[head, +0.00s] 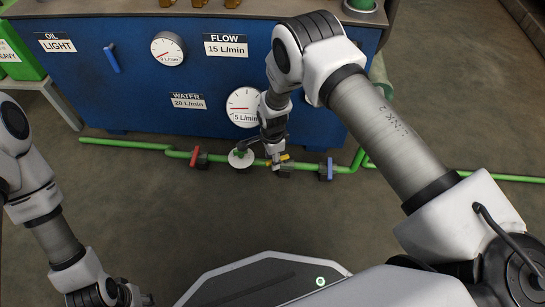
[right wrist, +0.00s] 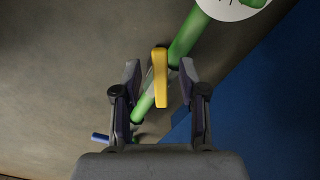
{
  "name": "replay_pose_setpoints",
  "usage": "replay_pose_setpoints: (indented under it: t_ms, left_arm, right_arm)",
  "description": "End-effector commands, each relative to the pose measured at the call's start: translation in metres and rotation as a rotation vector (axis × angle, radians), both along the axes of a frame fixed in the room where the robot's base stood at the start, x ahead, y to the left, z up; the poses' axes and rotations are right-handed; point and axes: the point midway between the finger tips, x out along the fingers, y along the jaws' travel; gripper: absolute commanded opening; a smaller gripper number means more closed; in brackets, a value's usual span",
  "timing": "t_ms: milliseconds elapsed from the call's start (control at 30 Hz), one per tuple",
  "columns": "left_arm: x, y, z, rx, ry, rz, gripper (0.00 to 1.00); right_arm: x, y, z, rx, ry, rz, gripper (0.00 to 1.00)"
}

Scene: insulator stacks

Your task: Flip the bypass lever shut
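A yellow lever (head: 283,157) sits on a valve on the green floor pipe (head: 225,160); no label on it is readable. My right gripper (head: 275,163) is over it, pointing down. In the right wrist view the yellow lever (right wrist: 160,76) stands between the two open fingertips of my right gripper (right wrist: 160,80), with a gap on each side. It lies at a slant to the pipe (right wrist: 187,35) there. My left gripper (head: 134,297) is low at the bottom left, away from the pipe, and its fingers are not clear.
A red lever (head: 194,157) is further left on the pipe and a blue lever (head: 329,169) is to the right. A white round gauge (head: 241,158) is close left of my right gripper. The blue cabinet (head: 130,90) stands behind, with dials and labels. Floor in front is clear.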

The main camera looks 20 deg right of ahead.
Motion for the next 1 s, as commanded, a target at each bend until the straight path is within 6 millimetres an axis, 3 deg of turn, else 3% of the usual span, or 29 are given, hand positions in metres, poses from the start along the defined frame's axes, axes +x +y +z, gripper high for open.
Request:
replay_pose_setpoints:
  t_ms: [267, 700, 1000]
  left_arm:
    - [0.000, 0.000, 0.000, 0.000, 0.000, 0.000, 0.42]
    - [0.000, 0.000, 0.000, 0.000, 0.000, 0.000, 0.42]
    - [0.000, 0.000, 0.000, 0.000, 0.000, 0.000, 0.42]
  right_arm:
    - [0.001, 0.000, 0.012, 0.000, -0.003, 0.000, 0.42]
    - [0.001, 0.000, 0.110, 0.000, -0.001, 0.000, 0.42]
    - [0.000, 0.000, 0.120, 0.000, 0.000, 0.000, 0.42]
